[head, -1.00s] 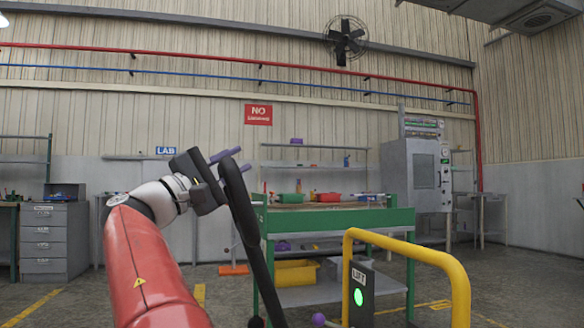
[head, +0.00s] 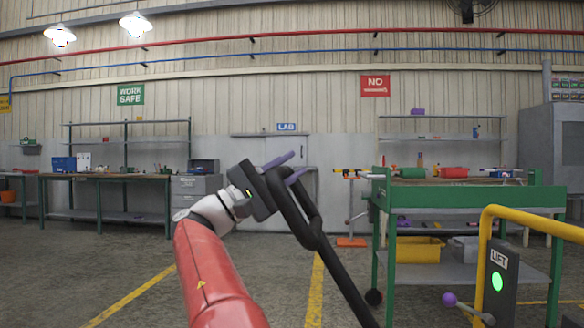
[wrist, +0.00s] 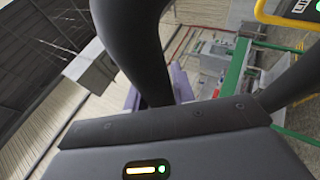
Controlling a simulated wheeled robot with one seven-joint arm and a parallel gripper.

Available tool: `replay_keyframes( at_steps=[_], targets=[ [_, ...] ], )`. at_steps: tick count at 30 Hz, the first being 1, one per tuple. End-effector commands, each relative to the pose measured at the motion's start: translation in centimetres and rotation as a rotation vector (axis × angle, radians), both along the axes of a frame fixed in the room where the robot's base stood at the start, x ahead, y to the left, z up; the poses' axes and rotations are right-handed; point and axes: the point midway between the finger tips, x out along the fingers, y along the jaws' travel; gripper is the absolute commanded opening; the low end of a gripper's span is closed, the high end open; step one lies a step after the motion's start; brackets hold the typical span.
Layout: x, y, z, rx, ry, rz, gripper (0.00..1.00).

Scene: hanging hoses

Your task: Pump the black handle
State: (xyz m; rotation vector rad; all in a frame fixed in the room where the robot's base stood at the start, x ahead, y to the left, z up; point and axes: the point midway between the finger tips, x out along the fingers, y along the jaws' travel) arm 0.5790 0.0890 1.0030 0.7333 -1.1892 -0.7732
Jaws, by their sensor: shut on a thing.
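The black handle (head: 324,245) is a thick looped bar that slants from my gripper down to the bottom edge in the head view. My gripper (head: 285,168), with purple fingers, is at the handle's upper end and shut on it. In the wrist view the handle (wrist: 138,50) passes close in front of the gripper body, and a purple finger (wrist: 182,84) shows behind it. The handle's lower end and its base are out of view.
A yellow rail (head: 484,235) with a LIFT box (head: 500,285) showing a green light stands at the right. A green workbench (head: 465,197) stands behind it. Grey drawers (head: 195,190) and a long table (head: 105,178) are at the back left. Floor at left is clear.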

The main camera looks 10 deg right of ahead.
Motion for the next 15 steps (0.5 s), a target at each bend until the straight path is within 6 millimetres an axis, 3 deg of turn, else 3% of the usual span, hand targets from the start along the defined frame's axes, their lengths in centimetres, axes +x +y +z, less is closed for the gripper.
replay_keyframes(
  at_steps=[3, 4, 8, 15],
  targets=[
    [0.07, 0.26, 0.29, -0.007, 0.0, 0.01, 0.0],
    [0.07, 0.25, 0.3, -0.007, 0.0, 0.01, 0.28],
    [0.05, 0.21, 0.28, -0.006, -0.001, 0.009, 0.45],
    [0.04, 0.11, 0.18, -0.004, 0.0, 0.005, 0.47]
  ],
)
